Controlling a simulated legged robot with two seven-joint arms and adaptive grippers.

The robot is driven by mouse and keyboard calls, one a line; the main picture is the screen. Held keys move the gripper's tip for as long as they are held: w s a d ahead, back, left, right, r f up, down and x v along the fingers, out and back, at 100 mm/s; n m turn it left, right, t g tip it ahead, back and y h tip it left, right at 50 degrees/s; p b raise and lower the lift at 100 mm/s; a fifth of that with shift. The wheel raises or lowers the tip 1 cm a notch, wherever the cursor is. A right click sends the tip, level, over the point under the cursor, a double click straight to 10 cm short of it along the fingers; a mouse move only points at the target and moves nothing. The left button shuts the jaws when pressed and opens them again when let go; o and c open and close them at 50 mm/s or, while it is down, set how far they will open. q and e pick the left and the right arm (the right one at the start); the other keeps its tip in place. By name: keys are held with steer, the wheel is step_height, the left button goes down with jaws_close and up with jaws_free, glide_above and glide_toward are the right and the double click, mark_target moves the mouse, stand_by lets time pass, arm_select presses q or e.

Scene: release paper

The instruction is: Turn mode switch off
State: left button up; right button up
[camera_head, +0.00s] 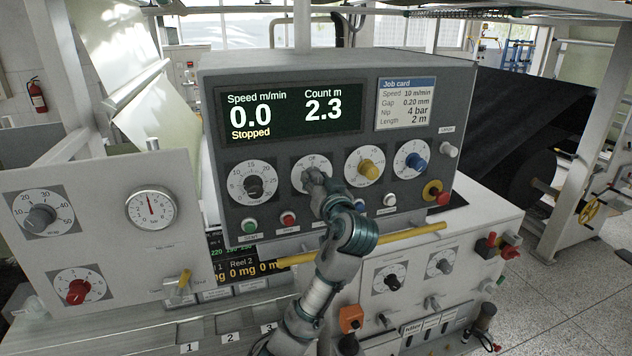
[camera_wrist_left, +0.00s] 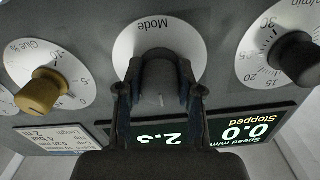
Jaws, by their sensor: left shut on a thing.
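The mode switch (camera_wrist_left: 160,78) is a dark knob on a round white dial marked Mode (camera_wrist_left: 150,36). In the head view the dial (camera_head: 298,172) is second from the left in the upper row on the grey control box. My left gripper (camera_head: 316,180) reaches it from below and is shut on the knob, with one finger on each side in the wrist view (camera_wrist_left: 160,95). The gripper hides part of the dial in the head view, so I cannot read the switch position. The display (camera_head: 290,112) reads 0.0 m/min, 2.3 m and Stopped. My right gripper is not in view.
A black speed knob (camera_head: 254,187) is left of the mode switch; a yellow knob (camera_head: 368,169) and a blue knob (camera_head: 415,161) are right of it. Green (camera_head: 249,225) and red (camera_head: 288,219) buttons sit below. A yellow bar (camera_head: 400,238) runs along the box's lower front.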

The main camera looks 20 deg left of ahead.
arm_select(q)
steer(key=o, duration=1)
steer(key=shift+w+f, duration=0.1)
steer(key=shift+f, duration=0.2)
steer(key=shift+c, duration=0.2)
steer(key=shift+o, duration=1.1)
steer(key=shift+d, duration=0.1)
steer(key=shift+r, duration=0.1)
steer(key=shift+r, duration=0.1)
steer(key=v, duration=1.2)
steer(key=shift+d, duration=0.2)
steer(key=shift+w+a, duration=0.1)
steer(key=shift+w, duration=0.05)
